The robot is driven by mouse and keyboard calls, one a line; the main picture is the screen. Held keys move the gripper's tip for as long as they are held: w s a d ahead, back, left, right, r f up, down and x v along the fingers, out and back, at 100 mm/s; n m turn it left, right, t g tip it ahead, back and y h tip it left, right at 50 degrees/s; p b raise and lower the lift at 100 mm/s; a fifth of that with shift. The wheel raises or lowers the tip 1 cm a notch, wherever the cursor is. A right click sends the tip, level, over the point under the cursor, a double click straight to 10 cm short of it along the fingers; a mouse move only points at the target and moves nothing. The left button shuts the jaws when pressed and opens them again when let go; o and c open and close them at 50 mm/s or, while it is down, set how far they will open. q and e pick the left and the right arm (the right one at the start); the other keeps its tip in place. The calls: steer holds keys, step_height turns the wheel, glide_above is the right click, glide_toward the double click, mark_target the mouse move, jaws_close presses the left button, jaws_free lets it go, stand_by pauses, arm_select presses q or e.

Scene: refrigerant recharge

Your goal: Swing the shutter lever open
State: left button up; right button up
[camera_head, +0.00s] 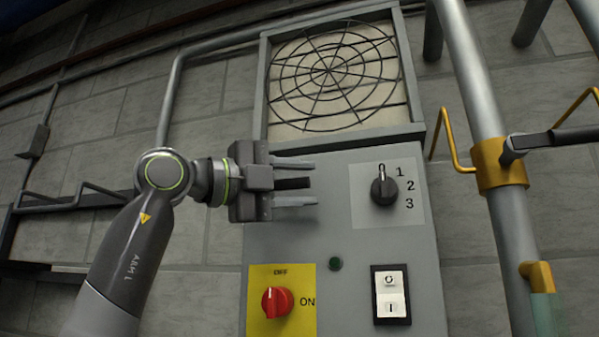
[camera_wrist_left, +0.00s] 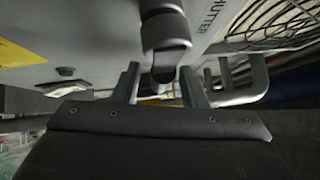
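My left gripper (camera_head: 314,182) reaches in from the left in front of the grey control panel (camera_head: 345,260). Its two fingers are spread, one above and one below a short dark bar, the shutter lever (camera_head: 293,183). In the left wrist view, the lever (camera_wrist_left: 166,35) hangs beside the partly visible word SHUTTER, with its tip between the spread fingertips (camera_wrist_left: 162,78). Gaps show between the lever and both fingers there. The lever's pivot is hidden behind the gripper in the head view. My right gripper is not in view.
A round fan grille (camera_head: 335,75) sits above the panel. A selector knob (camera_head: 384,190) marked 1, 2, 3 is right of the gripper. A red knob (camera_head: 277,301) and a rocker switch (camera_head: 391,295) are below. A pipe (camera_head: 480,80) with a yellow collar stands at right.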

arm_select(q)
steer(key=shift+c, duration=0.5)
jaws_close()
steer(key=shift+d, duration=0.2)
